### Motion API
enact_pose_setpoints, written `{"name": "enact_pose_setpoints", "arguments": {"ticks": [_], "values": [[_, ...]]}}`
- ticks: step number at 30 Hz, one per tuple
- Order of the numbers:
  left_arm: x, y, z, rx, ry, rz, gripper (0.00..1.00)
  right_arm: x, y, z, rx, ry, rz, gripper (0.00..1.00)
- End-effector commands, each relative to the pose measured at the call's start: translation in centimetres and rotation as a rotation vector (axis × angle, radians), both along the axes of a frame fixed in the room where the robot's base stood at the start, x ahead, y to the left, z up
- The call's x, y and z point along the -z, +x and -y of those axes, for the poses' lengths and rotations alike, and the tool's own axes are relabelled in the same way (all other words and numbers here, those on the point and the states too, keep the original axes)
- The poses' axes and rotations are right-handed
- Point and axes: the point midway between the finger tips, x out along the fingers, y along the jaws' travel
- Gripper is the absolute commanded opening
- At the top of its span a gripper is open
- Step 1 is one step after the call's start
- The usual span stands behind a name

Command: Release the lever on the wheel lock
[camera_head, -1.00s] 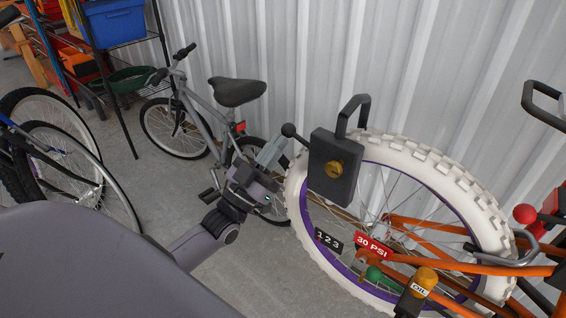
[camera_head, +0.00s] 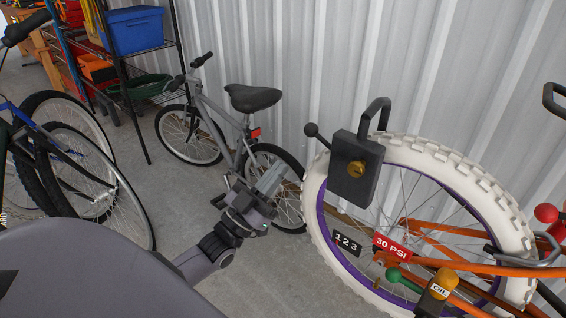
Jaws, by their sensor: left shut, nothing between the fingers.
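The wheel lock (camera_head: 350,180) is a dark grey box with a brass keyhole (camera_head: 356,169) on its face and a dark shackle (camera_head: 375,115) on top. It sits at the upper left of a white-tyred wheel (camera_head: 320,215) with a purple rim. A black ball-ended lever (camera_head: 315,134) sticks out from the lock's upper left side. My left gripper (camera_head: 272,180) is shut and empty, left of the lock and below the lever, apart from both in the picture. My right gripper is not in view.
A grey bicycle (camera_head: 215,115) leans by the corrugated wall behind my left gripper. Other bicycle wheels (camera_head: 95,190) stand at the left. A shelf with a blue bin (camera_head: 135,30) is at the back left. Orange frame tubes (camera_head: 480,270) and a red ball knob (camera_head: 546,213) are at the right.

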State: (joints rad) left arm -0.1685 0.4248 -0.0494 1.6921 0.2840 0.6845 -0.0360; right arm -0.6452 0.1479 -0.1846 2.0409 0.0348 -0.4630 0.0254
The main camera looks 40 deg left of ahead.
Motion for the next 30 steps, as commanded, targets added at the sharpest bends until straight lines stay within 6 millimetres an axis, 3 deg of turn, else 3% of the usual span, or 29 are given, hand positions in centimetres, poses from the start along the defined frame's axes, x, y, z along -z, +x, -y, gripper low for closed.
{"name": "enact_pose_setpoints", "arguments": {"ticks": [6,12,30], "values": [[2.5,-3.5,-0.7,-0.001,-0.001,-0.003,0.0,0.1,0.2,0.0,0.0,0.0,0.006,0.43],[3.7,-5.3,-1.0,-0.001,-0.001,0.0,0.0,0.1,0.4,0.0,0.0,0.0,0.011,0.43],[3.9,-5.6,-1.1,-0.001,-0.001,0.001,0.0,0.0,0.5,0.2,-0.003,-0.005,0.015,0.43]]}}
